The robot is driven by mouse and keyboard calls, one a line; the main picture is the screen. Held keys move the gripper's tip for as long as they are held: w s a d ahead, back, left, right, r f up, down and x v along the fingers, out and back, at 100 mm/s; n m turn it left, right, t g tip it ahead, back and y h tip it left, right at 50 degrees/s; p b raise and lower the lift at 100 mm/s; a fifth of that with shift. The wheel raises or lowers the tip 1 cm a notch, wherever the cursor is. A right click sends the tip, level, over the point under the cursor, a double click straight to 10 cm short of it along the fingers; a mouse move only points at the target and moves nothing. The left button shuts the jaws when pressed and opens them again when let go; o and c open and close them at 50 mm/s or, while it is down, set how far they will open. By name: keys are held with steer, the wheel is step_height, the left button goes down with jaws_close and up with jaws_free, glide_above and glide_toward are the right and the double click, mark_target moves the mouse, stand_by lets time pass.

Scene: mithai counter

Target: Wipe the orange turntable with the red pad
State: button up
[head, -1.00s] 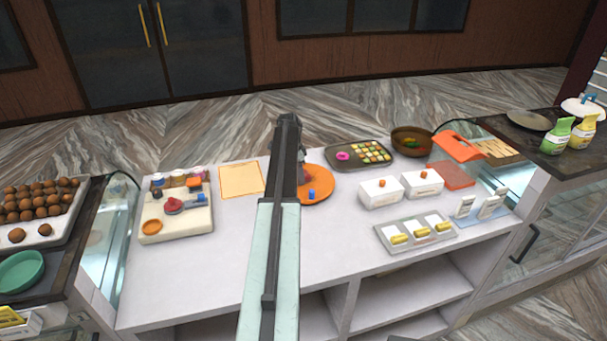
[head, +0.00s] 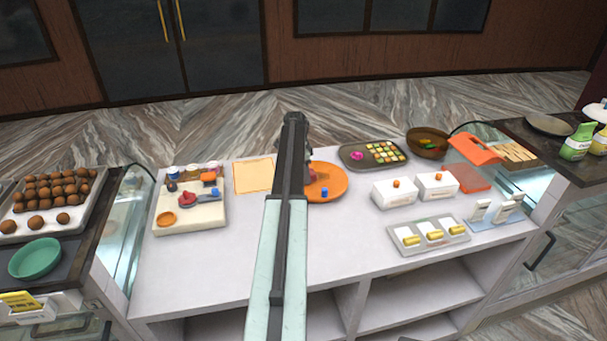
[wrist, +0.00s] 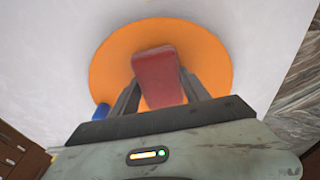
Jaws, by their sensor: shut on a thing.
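The orange turntable (head: 333,186) is a round disc on the white counter, partly hidden behind my arm in the head view. In the wrist view the turntable (wrist: 110,68) fills the upper middle. My gripper (wrist: 158,92) is shut on the red pad (wrist: 155,70), which lies between its two fingers over the disc. I cannot tell whether the pad touches the surface. A small blue piece (head: 324,193) is on the turntable's near side; in the wrist view it shows at the disc's left edge (wrist: 101,115). In the head view my arm hides most of the gripper.
A white board (head: 190,215) with sweets and tools lies left, beside an orange-edged sheet (head: 252,176). A dark tray of sweets (head: 372,154), a brown bowl (head: 427,143) and white boxes (head: 394,193) stand right. The front middle of the counter (head: 345,240) is bare.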

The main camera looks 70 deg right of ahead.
mark_target(313, 172)
steer(key=shift+s+d, duration=0.4)
steer(key=shift+s, duration=0.3)
steer(key=shift+s+d, duration=0.4)
steer(key=shift+s, duration=0.3)
steer(key=shift+s+d, duration=0.1)
steer(key=shift+s+d, duration=0.55)
steer(key=shift+s, duration=0.45)
steer(key=shift+s+d, duration=0.6)
steer(key=shift+s, duration=0.45)
steer(key=shift+s+d, duration=0.55)
steer(key=shift+s, duration=0.45)
step_height(313, 172, up, 6)
steer(key=p, duration=0.6)
step_height(313, 172, up, 3)
steer(key=p, duration=0.3)
